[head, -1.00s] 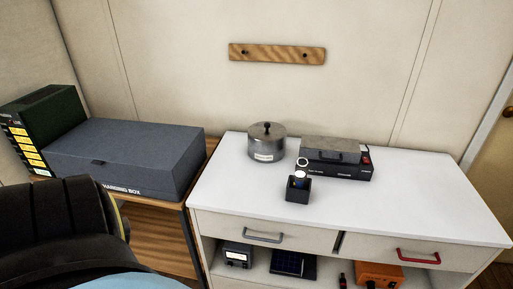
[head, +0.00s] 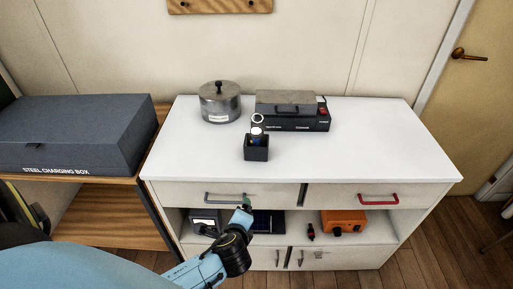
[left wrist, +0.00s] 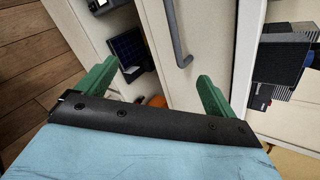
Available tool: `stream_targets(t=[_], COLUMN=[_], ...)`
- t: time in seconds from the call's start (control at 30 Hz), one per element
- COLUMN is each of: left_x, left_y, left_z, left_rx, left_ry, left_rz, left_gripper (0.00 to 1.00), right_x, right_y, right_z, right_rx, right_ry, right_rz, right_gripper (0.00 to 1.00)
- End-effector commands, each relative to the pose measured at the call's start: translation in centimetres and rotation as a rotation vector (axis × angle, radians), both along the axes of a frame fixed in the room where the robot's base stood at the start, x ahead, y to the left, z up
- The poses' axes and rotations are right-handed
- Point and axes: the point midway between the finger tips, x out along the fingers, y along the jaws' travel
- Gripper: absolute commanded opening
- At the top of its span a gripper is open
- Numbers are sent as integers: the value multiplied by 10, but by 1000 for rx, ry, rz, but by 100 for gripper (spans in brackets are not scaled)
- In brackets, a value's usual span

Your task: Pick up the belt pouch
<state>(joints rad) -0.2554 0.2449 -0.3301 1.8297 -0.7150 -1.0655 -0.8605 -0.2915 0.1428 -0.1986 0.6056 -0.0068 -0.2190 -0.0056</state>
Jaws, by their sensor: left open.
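I cannot make out a belt pouch in either view. My left gripper (head: 232,216) is in front of the white cabinet, by the left drawer's grey handle (head: 226,197). In the left wrist view its two green fingers (left wrist: 155,84) are spread apart with nothing between them. The grey handle (left wrist: 177,36) lies beyond the fingers there. The left drawer front (head: 180,192) is shut. My right gripper is not in view.
The white cabinet top (head: 370,150) holds a metal pot (head: 220,103), a black device (head: 292,112) and a small black holder (head: 256,150). The open shelf holds an orange box (head: 343,221) and a dark blue panel (head: 268,222). A steel charging box (head: 75,135) stands left.

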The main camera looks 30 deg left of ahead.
Motion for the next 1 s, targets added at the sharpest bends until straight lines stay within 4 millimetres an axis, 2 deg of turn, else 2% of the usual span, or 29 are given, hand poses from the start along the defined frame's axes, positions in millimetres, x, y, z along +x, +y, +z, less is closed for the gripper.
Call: stream_targets(t=[0.1,0.13,0.2,0.4,0.5,0.63,1.0], left_x=[18,22,34,67,79,91,149], left_y=[4,5,7,3,-1,-3,25], left_z=[56,67,85,116,125,132,131], left_rx=[185,251,402,834,1011,1153,1174], left_ry=[-58,-62,-64,-34,-11,10,13], left_rz=[-62,-88,-151,-328,-392,-437,-444], left_gripper=[93,93,93,93,93,93,93], right_x=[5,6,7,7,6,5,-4], right_y=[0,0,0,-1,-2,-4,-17], right_z=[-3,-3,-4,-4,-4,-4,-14], right_rx=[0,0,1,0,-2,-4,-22], right_ry=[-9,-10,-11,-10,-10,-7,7], right_rz=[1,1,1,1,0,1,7], right_gripper=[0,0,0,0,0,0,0])
